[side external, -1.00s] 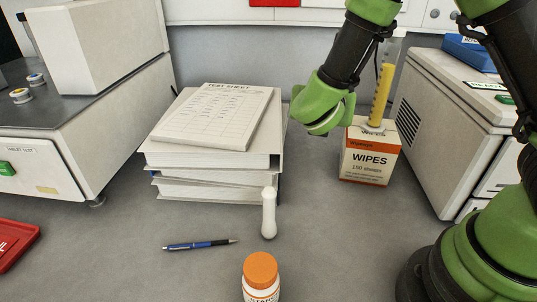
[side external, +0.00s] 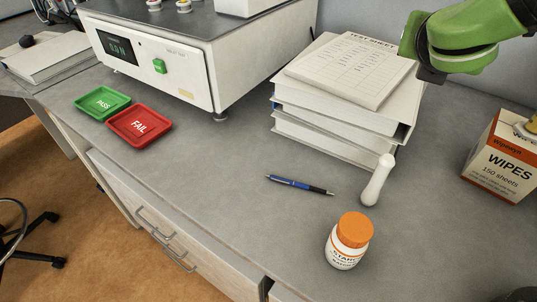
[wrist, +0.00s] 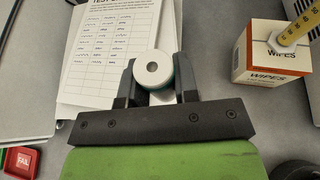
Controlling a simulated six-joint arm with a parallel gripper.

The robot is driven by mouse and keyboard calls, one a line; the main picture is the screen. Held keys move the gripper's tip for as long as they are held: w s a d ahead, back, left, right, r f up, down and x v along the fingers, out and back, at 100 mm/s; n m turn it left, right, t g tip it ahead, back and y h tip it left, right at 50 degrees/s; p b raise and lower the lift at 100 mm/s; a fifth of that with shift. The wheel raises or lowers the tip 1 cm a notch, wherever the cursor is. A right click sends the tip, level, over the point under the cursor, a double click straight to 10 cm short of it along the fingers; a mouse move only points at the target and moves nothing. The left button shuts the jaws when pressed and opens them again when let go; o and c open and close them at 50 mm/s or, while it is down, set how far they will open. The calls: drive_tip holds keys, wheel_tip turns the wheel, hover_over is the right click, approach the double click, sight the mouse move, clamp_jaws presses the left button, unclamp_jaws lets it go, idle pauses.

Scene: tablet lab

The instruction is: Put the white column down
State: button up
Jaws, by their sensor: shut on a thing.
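My gripper (wrist: 155,84) is shut on the white column (wrist: 152,67) in the wrist view. The column is seen end-on as a white disc with a small central hole and a teal edge below. Its length is hidden, so I cannot tell how high its foot is. In the side view my gripper (side external: 428,72) is at the right end of the stack of thick white volumes (side external: 338,135). The column cannot be made out there. A printed test sheet (wrist: 110,40) lies behind the column in the wrist view.
A white pestle-like rod (side external: 377,180) stands beside the stack. A blue pen (side external: 300,185) and an orange-capped bottle (side external: 349,240) are in front. A wipes box (side external: 498,160) is at the right. Green (side external: 103,102) and red (side external: 140,124) trays lie left. Bench between pen and trays is clear.

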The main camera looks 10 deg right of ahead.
drive_tip(key=s+a+n+t+y, duration=0.1)
drive_tip(key=a+n+y, duration=0.45)
drive_tip(key=a, duration=0.95)
drive_tip(key=s+a+n+t+y, duration=0.15)
drive_tip(key=a+n+y, duration=0.4)
drive_tip(key=a, duration=0.95)
drive_tip(key=shift+m, duration=0.5)
drive_tip(key=f, duration=1.1)
drive_tip(key=w+f, duration=0.1)
drive_tip(key=f, duration=0.5)
drive_tip(key=shift+d+f, duration=0.25)
drive_tip(key=shift+d, duration=0.05)
drive_tip(key=shift+f, duration=2.4)
drive_tip(key=o, duration=1)
drive_tip(key=shift+f, duration=0.15)
